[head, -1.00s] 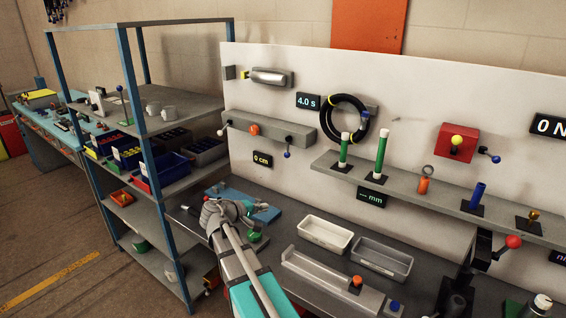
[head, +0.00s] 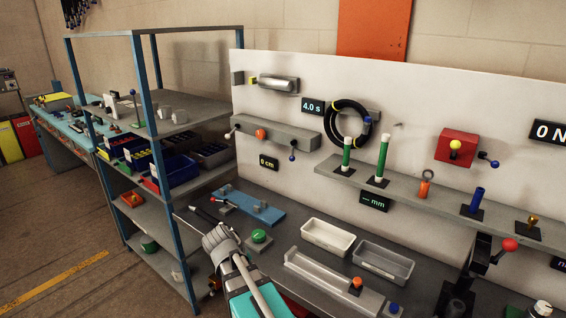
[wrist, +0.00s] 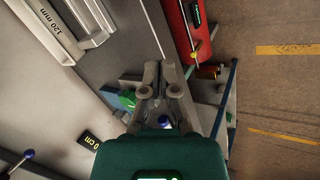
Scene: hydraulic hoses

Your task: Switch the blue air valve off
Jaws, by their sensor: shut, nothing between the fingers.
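I cannot tell which lever is the task's air valve. One blue-ball lever (head: 292,157) hangs under the grey wall bar (head: 275,131), and another blue-ball lever (head: 495,164) sticks out right of the red box (head: 456,146). My gripper (head: 215,238) is shut and empty near the bench's left front edge, well apart from both levers. In the wrist view the closed fingers (wrist: 160,72) point toward the bench edge. A blue ball (wrist: 28,154) shows at the lower left there, and another blue ball (wrist: 164,121) shows just behind the fingers.
A blue plate (head: 240,203), a green button (head: 259,237) and a white bin (head: 327,238) lie on the bench. A shelf rack (head: 158,120) stands left of the bench. A red cabinet (wrist: 187,30) is near the fingers in the wrist view. Open floor lies to the left.

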